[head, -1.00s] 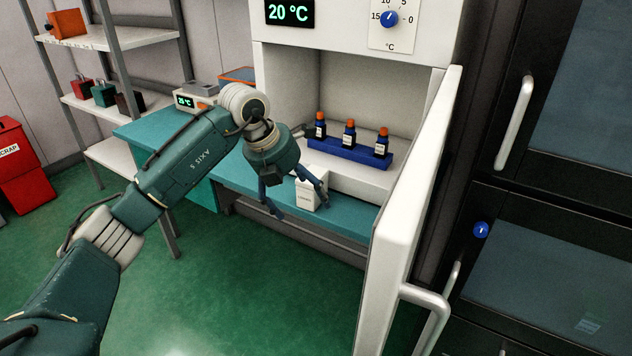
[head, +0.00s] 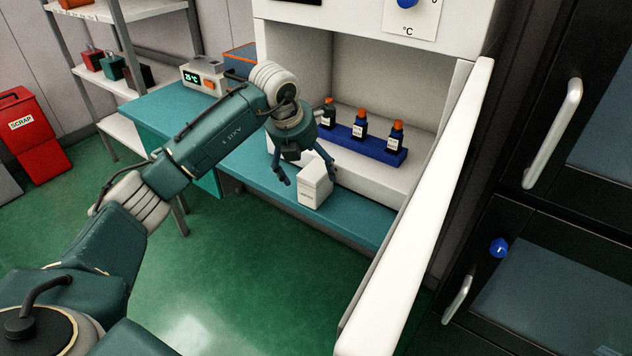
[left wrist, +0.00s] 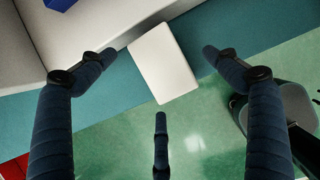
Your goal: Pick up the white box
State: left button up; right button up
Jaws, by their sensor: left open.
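The white box (head: 314,186) stands upright on the front part of the teal bench (head: 262,179), before the open cabinet. In the left wrist view its pale top (left wrist: 163,64) lies ahead between the spread fingers. My left gripper (head: 308,176) is open and empty, with its fingers pointing down around and just behind the box. One finger is left of the box and one is at its right rear. The left wrist view shows the open left gripper (left wrist: 157,75) with a third finger at the bottom centre. I cannot tell whether any finger touches the box. My right gripper is not in view.
A blue rack (head: 372,146) with several orange-capped bottles stands on the cabinet floor behind the box. The open white cabinet door (head: 425,215) bounds the right side. A small device (head: 203,78) sits on the bench at left. A red scrap bin (head: 30,135) stands far left.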

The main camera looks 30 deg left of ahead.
aim_at(310, 169)
pick_arm(q)
jog(key=x, duration=0.2)
jog(key=p+x, duration=0.1)
jog(key=shift+w+a+f, duration=0.2)
jog(key=shift+f, duration=0.15)
jog(key=shift+w+f, duration=0.2)
jog(key=shift+f, duration=0.3)
jog(key=c, duration=0.8)
jog(key=shift+r, duration=0.1)
jog(key=c, duration=0.6)
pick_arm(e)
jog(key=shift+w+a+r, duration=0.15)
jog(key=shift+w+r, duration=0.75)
